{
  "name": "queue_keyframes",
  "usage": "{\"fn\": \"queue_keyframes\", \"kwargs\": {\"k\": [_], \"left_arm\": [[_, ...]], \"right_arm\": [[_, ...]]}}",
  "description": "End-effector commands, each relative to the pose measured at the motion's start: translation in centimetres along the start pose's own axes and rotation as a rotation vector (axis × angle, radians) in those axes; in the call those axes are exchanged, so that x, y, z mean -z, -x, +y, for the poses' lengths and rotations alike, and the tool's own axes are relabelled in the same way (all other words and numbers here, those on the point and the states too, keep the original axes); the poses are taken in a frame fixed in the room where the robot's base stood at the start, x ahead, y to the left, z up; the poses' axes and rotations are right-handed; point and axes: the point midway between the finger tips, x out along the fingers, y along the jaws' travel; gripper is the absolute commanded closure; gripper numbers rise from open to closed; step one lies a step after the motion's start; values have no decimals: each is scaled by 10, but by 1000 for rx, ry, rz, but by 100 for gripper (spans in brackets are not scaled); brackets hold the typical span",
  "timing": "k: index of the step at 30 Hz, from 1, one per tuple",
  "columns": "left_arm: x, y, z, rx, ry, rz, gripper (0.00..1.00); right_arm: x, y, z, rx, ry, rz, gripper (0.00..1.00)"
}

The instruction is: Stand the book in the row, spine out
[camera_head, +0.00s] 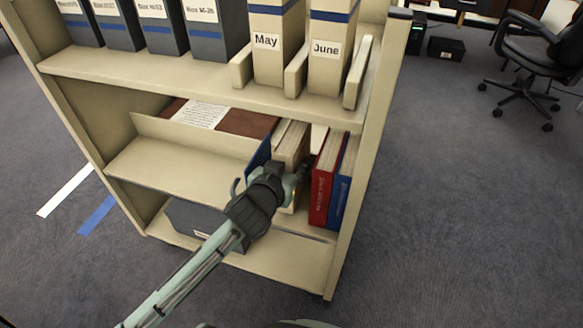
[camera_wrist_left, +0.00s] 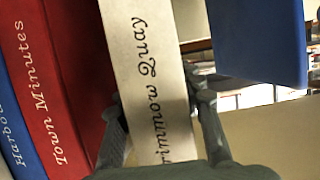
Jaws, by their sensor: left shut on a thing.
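My left gripper (camera_head: 294,182) reaches into the middle shelf and is shut on a cream book (camera_head: 291,143). In the left wrist view the fingers (camera_wrist_left: 158,125) lie on either side of this book's cream spine (camera_wrist_left: 150,65), which faces out and reads "...rimmow Quay". The book looks upright, slightly tilted in the wrist view. A red book (camera_head: 322,180), "Town Minutes" (camera_wrist_left: 55,75) in the wrist view, stands beside it. A blue book (camera_head: 343,185), partly read as "Harbou..." (camera_wrist_left: 15,110), stands beyond the red one. The gripper hides the held book's lower part. My right gripper is not in view.
A blue upright piece (camera_head: 258,155), also in the wrist view (camera_wrist_left: 257,40), stands left of the held book. A brown item with a paper (camera_head: 198,113) lies behind a cream ledge. Binders labelled May (camera_head: 267,60) and June (camera_head: 326,70) stand above. A grey box (camera_head: 195,222) sits below.

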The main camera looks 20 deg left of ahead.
Motion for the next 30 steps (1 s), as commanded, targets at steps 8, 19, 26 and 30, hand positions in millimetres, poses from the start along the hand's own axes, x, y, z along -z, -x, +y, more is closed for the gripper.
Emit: {"fn": "queue_keyframes", "kwargs": {"k": [8,19,26,30], "left_arm": [[-15,-6,0,-1,-1,7,100],[-18,-7,0,0,-1,0,42],[-18,-6,0,0,-1,0,42],[-18,7,0,0,0,-1,42]], "right_arm": [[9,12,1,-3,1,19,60],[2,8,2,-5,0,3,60],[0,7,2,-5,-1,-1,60],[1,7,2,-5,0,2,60]]}}
